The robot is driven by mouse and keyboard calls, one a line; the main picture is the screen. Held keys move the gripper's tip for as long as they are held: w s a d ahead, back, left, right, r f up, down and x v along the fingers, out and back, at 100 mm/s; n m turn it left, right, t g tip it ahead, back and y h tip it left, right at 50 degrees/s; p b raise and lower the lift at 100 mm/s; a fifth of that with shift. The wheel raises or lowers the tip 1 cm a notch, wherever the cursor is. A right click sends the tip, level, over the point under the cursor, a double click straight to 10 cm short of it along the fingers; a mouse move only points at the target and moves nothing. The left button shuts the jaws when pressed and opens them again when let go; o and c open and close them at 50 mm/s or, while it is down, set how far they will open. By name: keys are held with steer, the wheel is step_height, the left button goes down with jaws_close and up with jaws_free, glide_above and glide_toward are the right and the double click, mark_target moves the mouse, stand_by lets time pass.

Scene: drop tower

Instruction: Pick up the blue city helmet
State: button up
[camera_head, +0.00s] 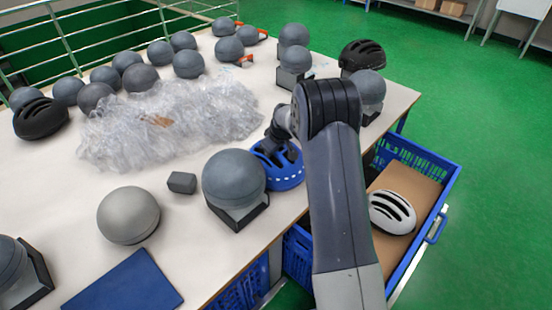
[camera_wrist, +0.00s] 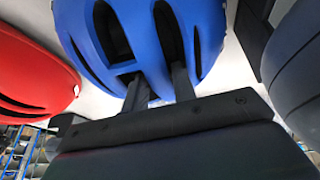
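The blue city helmet (camera_head: 282,172) sits on the white table near its right edge, beside a grey ball on a dark stand, partly hidden by my arm. In the wrist view the helmet (camera_wrist: 150,25) fills the upper middle, with long dark vents. My gripper (camera_head: 283,143) is at the helmet's top. In the wrist view my gripper's two fingers (camera_wrist: 160,82) stand apart and reach to the helmet's vents, with blue shell between them. The fingertips are hidden, and I cannot tell whether they press on the shell.
A red helmet (camera_wrist: 35,75) is close on the left in the wrist view. A grey ball (camera_head: 234,178) stands beside the blue helmet. Crumpled plastic (camera_head: 170,122) lies behind. A blue crate (camera_head: 425,155) holding a white helmet (camera_head: 391,212) is right of the table.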

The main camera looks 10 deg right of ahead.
steer(key=shift+c, duration=0.3)
jaws_close()
steer(key=shift+r, duration=0.1)
stand_by(0.4)
